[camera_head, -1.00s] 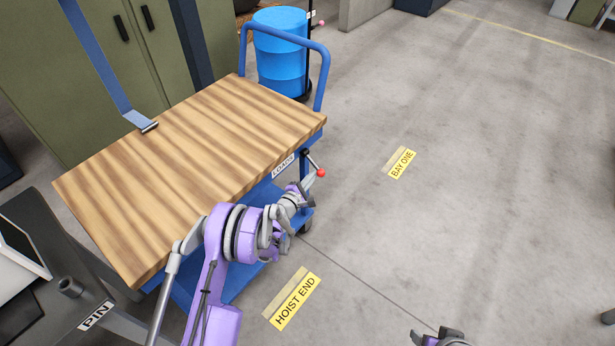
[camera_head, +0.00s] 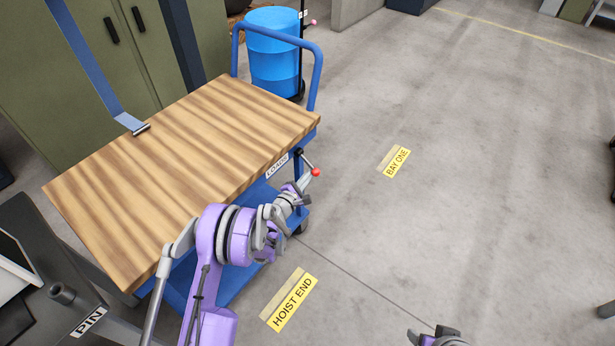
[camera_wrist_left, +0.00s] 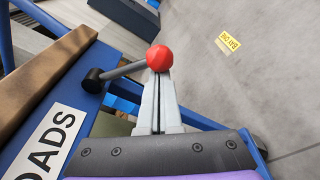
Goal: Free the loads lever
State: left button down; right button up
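The loads lever (camera_head: 306,161) is a short dark rod with a red ball knob (camera_head: 316,172) on the side of the blue cart, beside the LOADS label (camera_head: 277,166). In the left wrist view the lever's rod (camera_wrist_left: 122,70) runs from a black pivot up to the red knob (camera_wrist_left: 160,58). My left gripper (camera_head: 302,188) reaches the knob from below. Its grey fingers (camera_wrist_left: 160,100) lie together, with their tips at the knob. Whether they touch it I cannot tell. My right gripper (camera_head: 440,338) is only partly visible at the bottom edge.
The cart has a wooden top (camera_head: 180,165) and a blue push handle (camera_head: 315,75). A blue barrel (camera_head: 272,50) stands behind it, and green cabinets (camera_head: 90,60) stand at the left. A dark bench with a PIN label (camera_head: 88,322) is at lower left.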

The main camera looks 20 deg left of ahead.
pick_arm(q)
jog(key=shift+d, duration=0.1)
jog(key=r+n+b, duration=0.1)
jog(key=d+n+b, duration=0.1)
jog(key=n, duration=0.1)
jog(key=shift+s+d+r+g+h, duration=0.25)
jog(key=shift+s+r+g+h, duration=0.05)
jog(key=shift+r+h, duration=0.1)
jog(key=shift+s+d+r+n+h+b, duration=0.1)
jog(key=shift+d+r+n+h+b, duration=0.15)
jog(key=shift+r+n, duration=0.3)
jog(key=shift+s+d+r+n+h+b, duration=0.15)
jog(key=shift+r+n+b, duration=0.2)
jog(key=shift+n, duration=0.3)
notch_tip(320, 180, up, 5)
jog(key=n+g+h, duration=0.1)
jog(key=n, duration=0.4)
send_over(315, 172)
jog(key=s, duration=0.1)
jog(key=shift+s+r+b, duration=0.15)
jog(key=shift+b, duration=0.2)
